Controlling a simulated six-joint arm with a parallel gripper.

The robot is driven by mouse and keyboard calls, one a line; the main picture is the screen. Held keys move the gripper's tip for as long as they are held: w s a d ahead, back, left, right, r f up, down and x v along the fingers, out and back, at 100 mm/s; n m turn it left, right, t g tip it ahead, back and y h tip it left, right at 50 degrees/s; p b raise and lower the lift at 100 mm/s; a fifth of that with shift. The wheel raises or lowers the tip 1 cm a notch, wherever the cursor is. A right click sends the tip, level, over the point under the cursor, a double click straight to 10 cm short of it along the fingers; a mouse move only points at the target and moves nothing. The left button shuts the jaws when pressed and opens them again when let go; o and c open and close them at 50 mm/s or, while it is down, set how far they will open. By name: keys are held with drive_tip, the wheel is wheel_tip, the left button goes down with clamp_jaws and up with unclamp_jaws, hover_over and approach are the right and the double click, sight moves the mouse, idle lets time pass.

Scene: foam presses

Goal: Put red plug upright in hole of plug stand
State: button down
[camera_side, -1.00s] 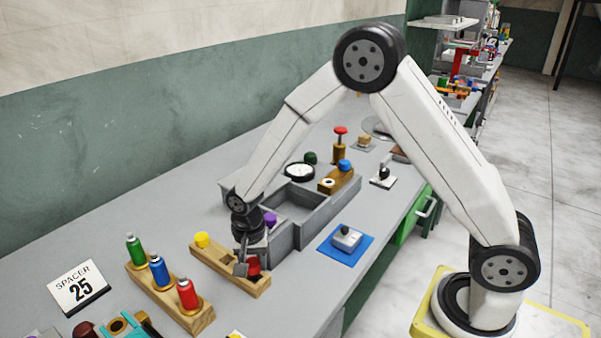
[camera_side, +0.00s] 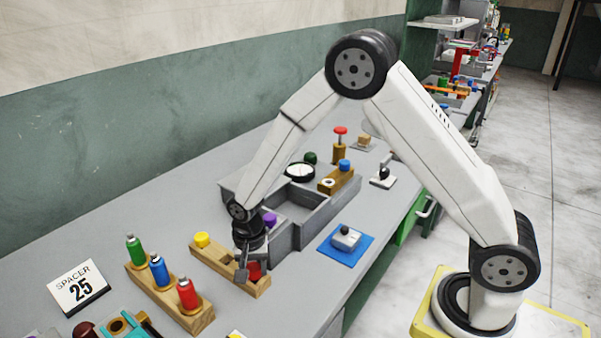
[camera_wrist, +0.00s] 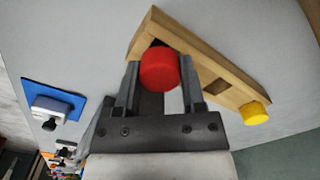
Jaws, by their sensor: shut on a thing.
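The red plug (camera_side: 254,270) is at the near right end of the wooden plug stand (camera_side: 216,261). In the wrist view the round top of the red plug (camera_wrist: 159,70) sits between the two fingers of my gripper (camera_wrist: 160,82), which is shut on it. The plug looks upright over the end of the stand (camera_wrist: 195,58). Its lower part is hidden, so I cannot tell how deep it sits. A yellow plug (camera_side: 202,240) stands at the other end of the stand, and a square opening (camera_wrist: 216,87) lies between them.
A grey divided tray (camera_side: 288,238) with a purple knob (camera_side: 270,219) stands close behind my gripper. A blue mat (camera_side: 346,249) lies to the right. A wooden block with green, blue and red bottles (camera_side: 188,295) stands to the left. Bare bench lies between.

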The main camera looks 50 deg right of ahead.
sight(259, 267)
drive_tip(key=shift+f, duration=0.3)
drive_tip(key=shift+c, duration=0.5)
unclamp_jaws()
drive_tip(key=shift+r, duration=0.15)
drive_tip(key=shift+r, duration=3.75)
drive_tip(key=shift+s+d+r+n, duration=0.3)
drive_tip(key=shift+s+d+n, duration=0.1)
drive_tip(key=shift+s+d, duration=0.1)
drive_tip(key=s+d+r+n+t, duration=0.1)
drive_tip(key=s+d+n, duration=0.2)
drive_tip(key=s, duration=0.3)
drive_tip(key=s+d+r+n+t, duration=0.1)
drive_tip(key=s+d+r+n, duration=0.1)
drive_tip(key=s+n, duration=0.4)
drive_tip(key=shift+s+d+t, duration=0.3)
drive_tip(key=shift+s+d, duration=0.15)
drive_tip(key=shift+d, duration=0.3)
